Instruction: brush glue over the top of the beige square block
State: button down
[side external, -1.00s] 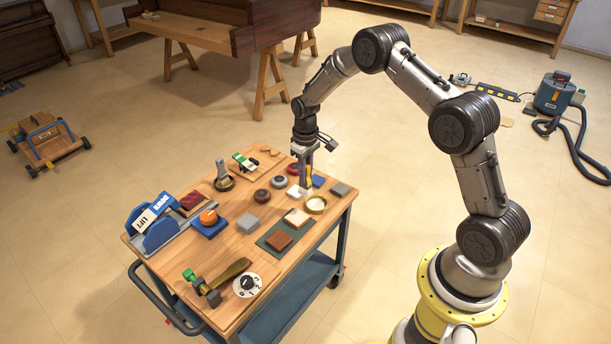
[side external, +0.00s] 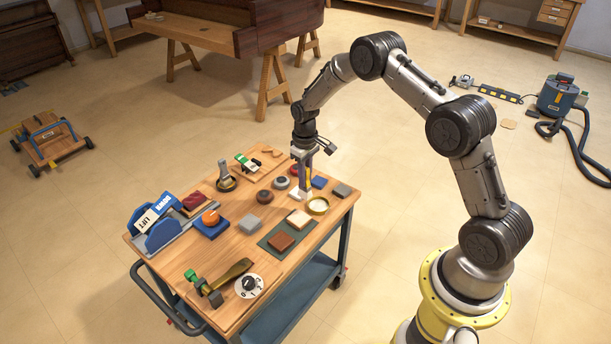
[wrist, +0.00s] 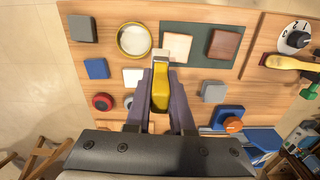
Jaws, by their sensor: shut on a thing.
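The beige square block (wrist: 177,46) lies on a dark green mat (wrist: 200,61) beside a brown block (wrist: 224,44). It also shows in the side external view (side external: 299,218). My gripper (wrist: 160,92) is shut on a brush with a yellow handle (wrist: 160,86). The brush's pale head (wrist: 160,55) points down and appears between the round glue dish (wrist: 134,40) and the beige block's left edge in the wrist view. I cannot tell whether it touches anything. The dish has a brass-coloured rim and pale contents. In the side external view my gripper (side external: 304,176) is just behind block and dish.
A white block (wrist: 133,77), a blue block (wrist: 97,68), grey blocks (wrist: 82,29) (wrist: 214,91) and a red disc (wrist: 102,101) lie close around. A dial (side external: 249,285) and an orange-knobbed blue box (side external: 210,223) stand further off on the wooden table.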

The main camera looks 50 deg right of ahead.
aim_at(308, 194)
jog(key=shift+f, duration=2.75)
jog(key=shift+a+f, duration=0.45)
jog(key=shift+f, duration=0.1)
jog(key=shift+w+a, duration=0.15)
jog(key=shift+a, duration=1.35)
jog(key=shift+w+a, duration=0.1)
jog(key=shift+a, duration=1.4)
jog(key=shift+s+d, duration=0.2)
jog(key=shift+d, duration=3.25)
jog(key=shift+s, duration=0.4)
jog(key=shift+s+a, duration=0.2)
jog(key=shift+w+a, duration=0.15)
jog(key=shift+a, duration=1.45)
jog(key=shift+w+a, duration=0.1)
jog(key=shift+a, duration=1.5)
jog(key=shift+s+d, duration=0.15)
jog(key=shift+d, duration=1.6)
jog(key=shift+s+d, duration=0.1)
jog(key=shift+d, duration=1.6)
jog(key=shift+a+r, duration=0.1)
jog(key=shift+r, duration=3.9)
